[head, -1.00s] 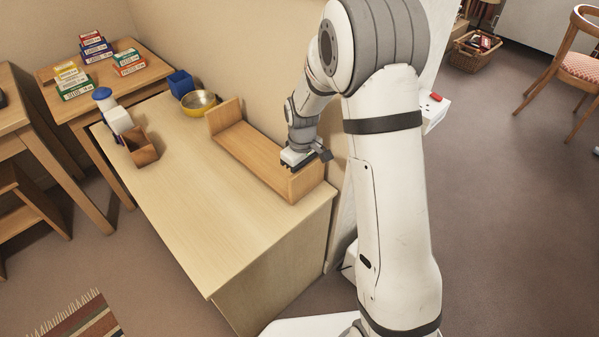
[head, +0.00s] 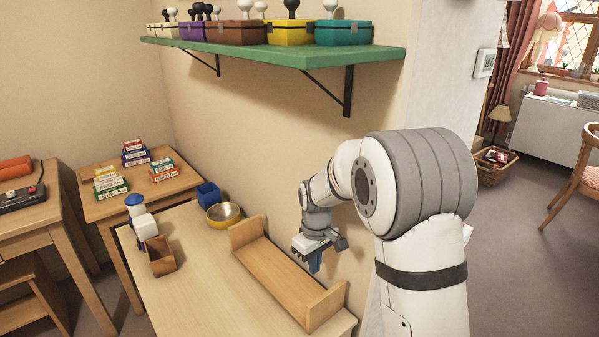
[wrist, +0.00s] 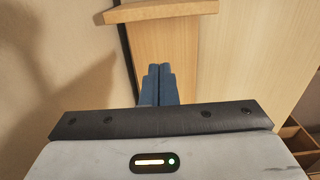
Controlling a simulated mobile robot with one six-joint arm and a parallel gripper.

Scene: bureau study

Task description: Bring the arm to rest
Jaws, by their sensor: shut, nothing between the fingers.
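My gripper (head: 315,264) is above the back edge of a wooden rack (head: 270,270) on the desk, near the wall. Its blue fingers are together with nothing between them, as the wrist view (wrist: 158,78) also shows. The rack is a long board with an upright end at each side, and it is empty. In the wrist view the rack's board (wrist: 165,50) lies below and beyond the fingers. My arm is bent, with the elbow high at the right of the head view.
A green wall shelf (head: 290,54) with several coloured boxes hangs above. The desk (head: 215,290) holds a yellow bowl (head: 223,214), a blue box (head: 208,195), a wooden box (head: 160,257) and a white bottle with a blue cap (head: 142,218). The desk's front is clear.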

